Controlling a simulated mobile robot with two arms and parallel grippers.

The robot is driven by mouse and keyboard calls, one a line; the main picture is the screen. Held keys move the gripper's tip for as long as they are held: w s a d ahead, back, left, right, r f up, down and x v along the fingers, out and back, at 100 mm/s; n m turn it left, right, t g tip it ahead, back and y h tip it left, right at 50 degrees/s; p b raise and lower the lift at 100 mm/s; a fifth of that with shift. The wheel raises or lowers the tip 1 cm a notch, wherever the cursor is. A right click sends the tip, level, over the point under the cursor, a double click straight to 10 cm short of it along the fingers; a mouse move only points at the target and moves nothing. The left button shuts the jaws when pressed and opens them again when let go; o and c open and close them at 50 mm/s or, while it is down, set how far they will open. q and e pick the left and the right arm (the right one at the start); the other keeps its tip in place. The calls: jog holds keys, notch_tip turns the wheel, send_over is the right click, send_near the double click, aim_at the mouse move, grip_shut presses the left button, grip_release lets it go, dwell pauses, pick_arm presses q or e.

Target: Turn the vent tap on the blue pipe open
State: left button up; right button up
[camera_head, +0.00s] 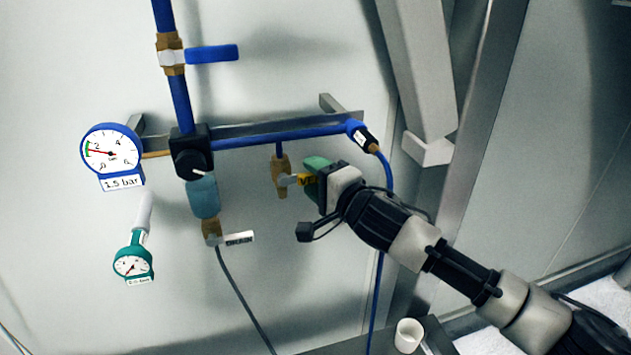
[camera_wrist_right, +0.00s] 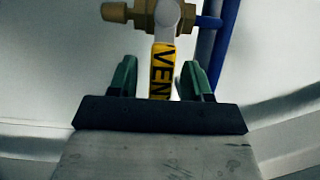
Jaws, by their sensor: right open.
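The vent tap is a brass valve (camera_head: 281,175) hanging on a short blue pipe stub below the horizontal blue pipe (camera_head: 270,137). Its yellow lever marked VENT (camera_wrist_right: 163,75) shows in the right wrist view, standing between the two green fingers. My right gripper (camera_wrist_right: 152,80) is open, with a finger on each side of the lever and a visible gap to each. In the head view my right gripper (camera_head: 312,178) comes in from the right and hides most of the lever. My left gripper is not in view.
Left of the tap stand a black regulator (camera_head: 189,152) with a teal bowl (camera_head: 204,197), a blue-rimmed gauge (camera_head: 111,150) and a green gauge (camera_head: 132,263). A blue-handled valve (camera_head: 212,54) is above. A blue hose (camera_head: 388,185) hangs behind my right arm. A white cup (camera_head: 408,335) stands below.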

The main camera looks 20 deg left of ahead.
jog(key=shift+c, duration=0.2)
grip_shut()
jog(key=shift+r, duration=0.1)
